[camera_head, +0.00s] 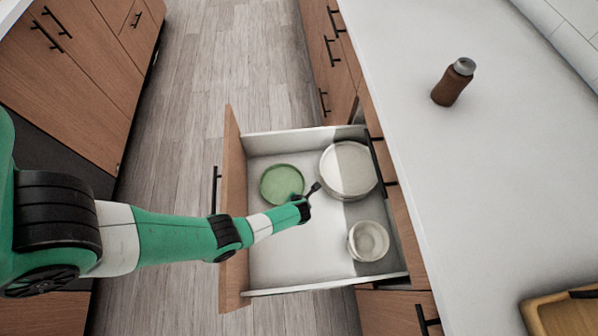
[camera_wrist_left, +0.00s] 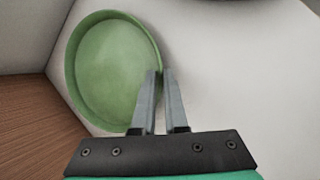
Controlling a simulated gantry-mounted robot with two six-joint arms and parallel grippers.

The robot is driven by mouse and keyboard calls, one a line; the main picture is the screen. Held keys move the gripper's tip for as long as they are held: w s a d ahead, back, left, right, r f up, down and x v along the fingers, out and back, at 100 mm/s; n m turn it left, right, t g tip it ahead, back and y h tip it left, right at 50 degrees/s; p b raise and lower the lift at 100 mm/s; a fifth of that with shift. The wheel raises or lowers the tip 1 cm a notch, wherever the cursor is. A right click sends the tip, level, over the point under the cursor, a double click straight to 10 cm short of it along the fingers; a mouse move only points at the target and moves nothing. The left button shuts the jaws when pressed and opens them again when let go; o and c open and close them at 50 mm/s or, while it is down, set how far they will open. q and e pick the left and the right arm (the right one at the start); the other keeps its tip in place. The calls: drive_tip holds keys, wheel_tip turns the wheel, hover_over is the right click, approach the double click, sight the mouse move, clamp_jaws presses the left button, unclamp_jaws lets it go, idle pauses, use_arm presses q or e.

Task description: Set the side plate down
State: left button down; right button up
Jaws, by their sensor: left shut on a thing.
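The green side plate (camera_head: 282,183) is round and shallow with a raised rim. It lies level inside the open drawer (camera_head: 290,275), over the left part of its pale floor. The plate fills the upper left of the left wrist view (camera_wrist_left: 112,70). My left gripper (camera_wrist_left: 161,73) is shut on the plate's rim, with one finger inside the rim and the other outside. In the head view the gripper (camera_head: 304,197) is at the plate's lower right edge. The plate is at or very near the drawer floor; I cannot tell whether it touches. My right gripper is not in view.
A stack of pale plates (camera_head: 348,170) stands in the drawer right of the green plate. Pale bowls (camera_head: 368,241) stand at the lower right. The drawer floor between is clear. A brown bottle (camera_head: 453,82) and wooden board (camera_head: 562,315) are on the white counter (camera_head: 450,180).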

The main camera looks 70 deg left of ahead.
use_arm(q)
drive_tip(key=shift+f, duration=0.15)
drive_tip(key=c, duration=1.2)
unclamp_jaws()
drive_tip(key=shift+c, duration=0.2)
drive_tip(key=shift+r, duration=0.4)
drive_tip(key=p+v, duration=0.9)
drive_tip(key=v, duration=0.2)
drive_tip(key=shift+d+r, duration=0.15)
drive_tip(key=shift+d, duration=0.1)
drive_tip(key=shift+s, duration=0.1)
